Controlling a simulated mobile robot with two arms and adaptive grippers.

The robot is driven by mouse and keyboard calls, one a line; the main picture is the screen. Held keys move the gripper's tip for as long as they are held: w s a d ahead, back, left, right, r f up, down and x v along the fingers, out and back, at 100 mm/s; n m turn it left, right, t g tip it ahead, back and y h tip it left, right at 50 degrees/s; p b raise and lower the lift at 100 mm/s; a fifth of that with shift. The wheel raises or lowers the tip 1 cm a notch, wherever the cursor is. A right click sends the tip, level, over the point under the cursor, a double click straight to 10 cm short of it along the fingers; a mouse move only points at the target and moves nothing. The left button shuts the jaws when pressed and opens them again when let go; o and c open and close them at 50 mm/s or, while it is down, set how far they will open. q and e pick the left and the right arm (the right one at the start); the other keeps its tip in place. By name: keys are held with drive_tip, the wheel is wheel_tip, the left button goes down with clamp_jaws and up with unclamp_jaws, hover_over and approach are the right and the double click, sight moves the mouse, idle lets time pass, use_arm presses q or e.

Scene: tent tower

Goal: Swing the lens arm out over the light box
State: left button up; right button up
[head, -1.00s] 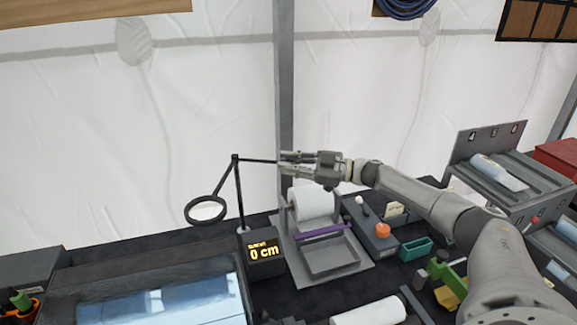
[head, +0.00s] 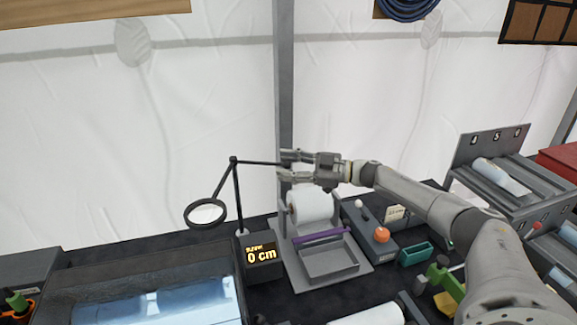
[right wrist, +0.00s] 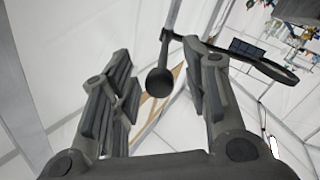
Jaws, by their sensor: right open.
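The lens arm (head: 258,162) is a thin dark rod on top of an upright post (head: 238,200). A round black-rimmed lens (head: 190,219) hangs at its left. The light box (head: 160,300) has a bright bluish top and stands at the lower left, nearer than the lens. My right gripper (head: 284,164) is open at the rod's right end. In the right wrist view a dark ball knob (right wrist: 160,81) shows between its spread fingers, with no clear contact. My left gripper is not in view.
A display (head: 262,254) reading "0 cm" sits at the post's foot. A white roll (head: 312,205) on a grey stand is below my right gripper. A box with an orange knob (head: 381,235), a teal tray (head: 415,253) and a grey rack (head: 500,180) are to the right.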

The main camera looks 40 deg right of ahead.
drive_tip(key=v, duration=1.2)
idle(0.5)
